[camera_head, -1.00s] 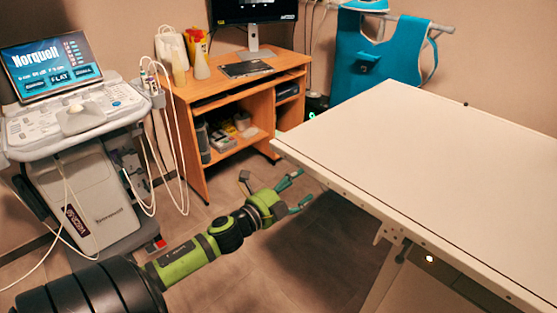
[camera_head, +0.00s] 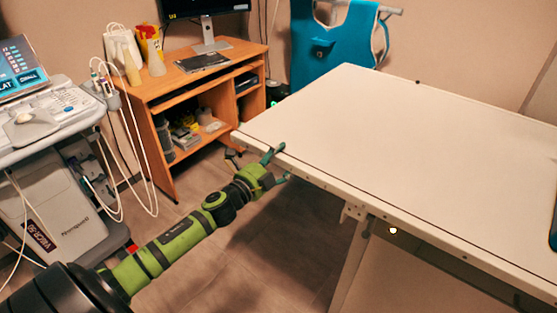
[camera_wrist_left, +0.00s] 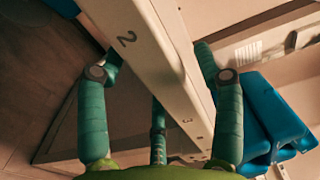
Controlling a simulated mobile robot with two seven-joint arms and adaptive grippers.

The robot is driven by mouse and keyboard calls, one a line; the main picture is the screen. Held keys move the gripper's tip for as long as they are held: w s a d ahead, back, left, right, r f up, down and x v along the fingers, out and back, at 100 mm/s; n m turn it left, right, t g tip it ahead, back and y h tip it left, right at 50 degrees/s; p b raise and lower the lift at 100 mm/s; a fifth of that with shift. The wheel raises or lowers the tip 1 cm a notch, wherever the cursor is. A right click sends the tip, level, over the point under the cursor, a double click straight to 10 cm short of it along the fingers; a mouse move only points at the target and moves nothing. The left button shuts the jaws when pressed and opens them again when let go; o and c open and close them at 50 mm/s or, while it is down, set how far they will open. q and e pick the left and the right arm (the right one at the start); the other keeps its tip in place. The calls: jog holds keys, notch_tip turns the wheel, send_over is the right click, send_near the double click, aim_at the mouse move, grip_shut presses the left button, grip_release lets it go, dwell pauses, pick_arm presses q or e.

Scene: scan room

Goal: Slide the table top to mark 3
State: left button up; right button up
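The white table top (camera_head: 400,140) fills the right of the head view, its left corner close to my left gripper (camera_head: 277,166). That gripper is open at the table's near edge, one finger over the top surface and another lower, beside the edge. In the left wrist view, the table's white side rail (camera_wrist_left: 145,50) runs between the spread fingers of the gripper (camera_wrist_left: 158,62). A black mark 2 (camera_wrist_left: 126,38) shows on the rail, with smaller marks further along, one seemingly a 3 (camera_wrist_left: 187,121). Whether the fingers touch the rail is unclear.
A wooden desk (camera_head: 205,95) with a monitor stands behind the gripper. An ultrasound cart (camera_head: 50,170) with hanging cables stands at left. A blue apron (camera_head: 325,45) hangs behind the table. A dark blue object (camera_head: 553,235) shows at the right edge. Floor is clear below my arm.

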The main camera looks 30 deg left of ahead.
aim_at(319, 186)
pick_arm(q)
grip_shut()
jog(key=shift+d, duration=0.15)
jog(key=d, duration=0.2)
jog(key=d+p, duration=0.1)
jog(key=d, duration=0.2)
jog(key=d+p, duration=0.1)
jog(key=d, duration=0.1)
jog(key=shift+s+d, duration=0.25)
jog(key=shift+s, duration=0.15)
jog(key=d, duration=0.6)
jog(key=shift+d+r, duration=0.15)
jog(key=shift+d, duration=0.05)
jog(key=shift+a, duration=0.5)
jog(key=shift+o, duration=0.8)
grip_release()
jog(key=shift+s+a, duration=0.1)
jog(key=shift+a, duration=0.05)
jog(key=shift+d, duration=0.2)
pick_arm(e)
jog(key=shift+d+r, duration=0.2)
jog(key=shift+r, duration=0.35)
jog(key=shift+d+r, duration=0.2)
jog(key=shift+r, duration=0.35)
pick_arm(q)
jog(key=shift+s, duration=0.1)
pick_arm(e)
jog(key=shift+s+a, duration=0.1)
